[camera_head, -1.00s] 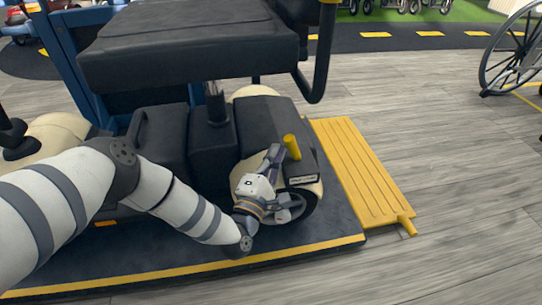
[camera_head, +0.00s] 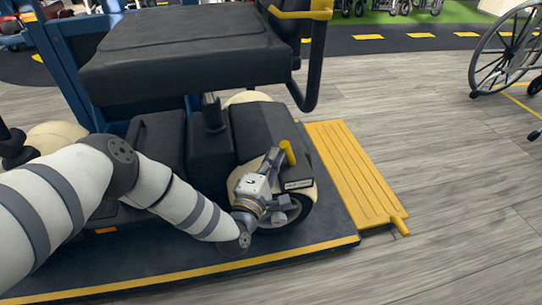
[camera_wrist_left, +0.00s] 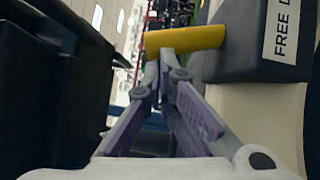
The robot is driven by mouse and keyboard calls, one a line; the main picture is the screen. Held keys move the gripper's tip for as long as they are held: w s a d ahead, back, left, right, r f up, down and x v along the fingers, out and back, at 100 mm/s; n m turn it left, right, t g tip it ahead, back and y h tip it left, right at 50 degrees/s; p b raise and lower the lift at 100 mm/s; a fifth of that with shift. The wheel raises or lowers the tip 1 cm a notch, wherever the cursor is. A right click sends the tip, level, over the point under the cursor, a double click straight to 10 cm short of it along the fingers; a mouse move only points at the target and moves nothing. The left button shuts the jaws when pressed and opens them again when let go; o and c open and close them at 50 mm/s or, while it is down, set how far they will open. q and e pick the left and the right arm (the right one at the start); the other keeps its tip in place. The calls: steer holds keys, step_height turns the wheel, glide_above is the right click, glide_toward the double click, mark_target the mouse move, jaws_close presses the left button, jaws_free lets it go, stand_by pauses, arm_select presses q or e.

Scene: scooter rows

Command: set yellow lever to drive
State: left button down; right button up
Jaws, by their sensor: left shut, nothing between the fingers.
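The yellow lever (camera_head: 287,152) sticks up at the rear side of the scooter (camera_head: 262,128), above its wheel. It also shows in the left wrist view (camera_wrist_left: 186,39), lying across the picture just beyond my fingertips. A white label (camera_head: 298,184) is beside it; in the wrist view the label (camera_wrist_left: 287,30) reads "FREE D", with the rest cut off. My left gripper (camera_head: 275,157) is shut and empty, its tips right at the lever. I cannot tell whether they touch it. My right gripper is not in view.
The scooter's black seat (camera_head: 190,50) and armrest (camera_head: 308,60) overhang my left arm's area. The scooter stands on a dark platform (camera_head: 180,262) with a yellow edge. A yellow ramp (camera_head: 352,175) lies to the right. A wheelchair (camera_head: 505,50) stands at far right, with clear floor between.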

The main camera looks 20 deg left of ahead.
mark_target(286, 146)
arm_select(q)
steer(key=shift+w+r, duration=0.1)
steer(key=shift+r, duration=0.15)
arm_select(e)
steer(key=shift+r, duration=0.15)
arm_select(q)
steer(key=shift+w+d+r+m+g+p, duration=0.2)
steer(key=shift+d+r+m+g+p, duration=0.25)
steer(key=shift+m+p, duration=0.35)
steer(key=shift+w+d+r+m+g+p, duration=0.45)
steer(key=shift+m+p, duration=0.25)
steer(key=shift+p, duration=0.3)
steer(key=shift+w+d+m+g+p, duration=0.15)
steer(key=shift+d+m+g+p, duration=0.2)
steer(key=shift+m+g, duration=0.2)
steer(key=shift+w+d, duration=0.1)
steer(key=shift+d, duration=0.1)
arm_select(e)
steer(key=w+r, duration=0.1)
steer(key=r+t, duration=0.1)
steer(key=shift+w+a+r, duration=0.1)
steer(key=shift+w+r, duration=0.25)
arm_select(q)
steer(key=shift+w+d, duration=0.1)
steer(key=shift+r, duration=0.1)
